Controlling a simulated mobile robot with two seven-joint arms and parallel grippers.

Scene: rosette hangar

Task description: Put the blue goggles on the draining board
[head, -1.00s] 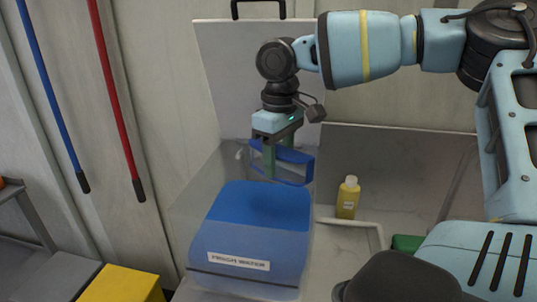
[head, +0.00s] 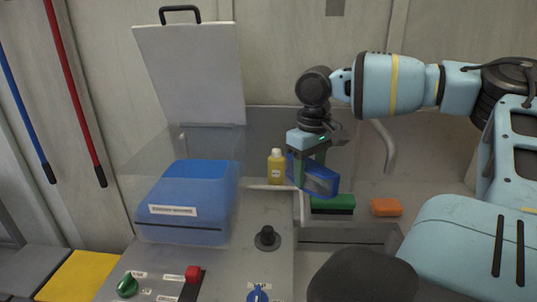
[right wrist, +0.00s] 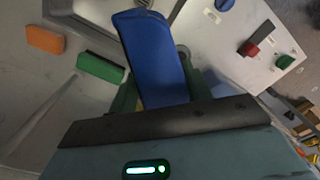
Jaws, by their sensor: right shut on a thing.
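My right gripper (head: 308,172) points down and is shut on the blue goggles (head: 318,180). They hang in the air in front of the green sponge and to the right of the yellow bottle. In the right wrist view the goggles (right wrist: 152,55) stick out from between the fingers, their blue side toward the camera. The gripper's body hides their near end. I cannot clearly pick out the draining board among the pale surfaces by the sink (head: 345,236). My left gripper is out of view.
A yellow bottle (head: 276,168), a green sponge (head: 333,204) and an orange sponge (head: 386,207) stand near the sink. A control panel (head: 225,275) has knobs.

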